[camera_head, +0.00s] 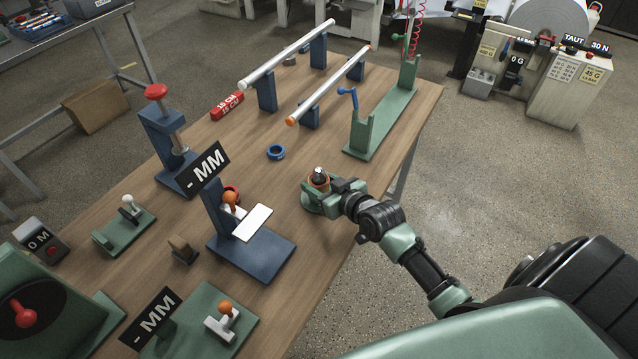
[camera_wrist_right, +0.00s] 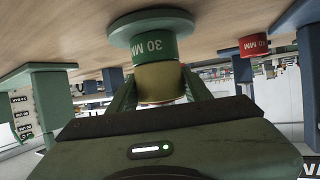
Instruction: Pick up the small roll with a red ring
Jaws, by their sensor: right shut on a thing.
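My right gripper (camera_head: 327,190) is shut on a small tan roll. In the right wrist view, which is upside down, the tan roll (camera_wrist_right: 161,84) sits between the two fingers. A green collar marked 30 MM (camera_wrist_right: 156,48) is between the roll and a round green base (camera_wrist_right: 150,22) on the table. A thin reddish edge shows at the roll's other end. In the head view the roll's top (camera_head: 319,178) shows an orange-red ring around a metal core with a dark end. I cannot tell whether the roll is clear of the base. My left gripper is not in view.
A blue ring (camera_head: 276,152) lies farther back. A green frame with a blue crank (camera_head: 380,120) and two raised rods stand at the back. Bare wood lies around the blue ring.

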